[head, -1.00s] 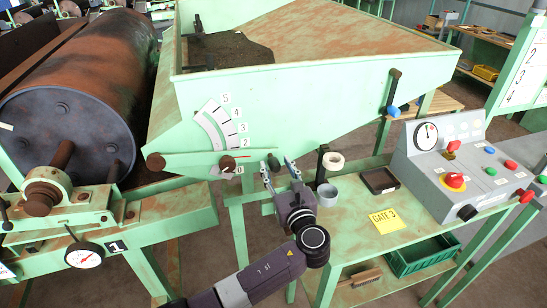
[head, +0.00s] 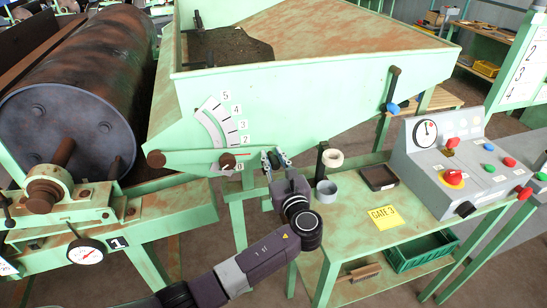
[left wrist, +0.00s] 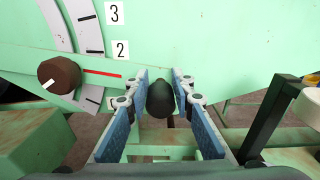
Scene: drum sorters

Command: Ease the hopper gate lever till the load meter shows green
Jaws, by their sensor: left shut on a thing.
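The hopper gate lever (head: 190,158) is a green bar pivoted at the hopper's lower left, roughly level. Its black grip (left wrist: 160,98) sits between the fingers of my left gripper (head: 275,157), which is shut on it; the gripper also shows in the left wrist view (left wrist: 160,92). A red pointer (left wrist: 103,74) by a brown knob (left wrist: 59,75) lies just below the 2 on the white scale (head: 216,121). A round white dial (head: 426,132) is on the grey console; its colour zones are too small to read. My right gripper is out of view.
The hopper (head: 310,105) holds dark material. A black post (head: 321,162), grey cup (head: 326,192), black tray (head: 379,178) and yellow GATE 3 note (head: 384,217) are on the bench right of my gripper. A rusty drum (head: 75,100) and another gauge (head: 86,252) are at left.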

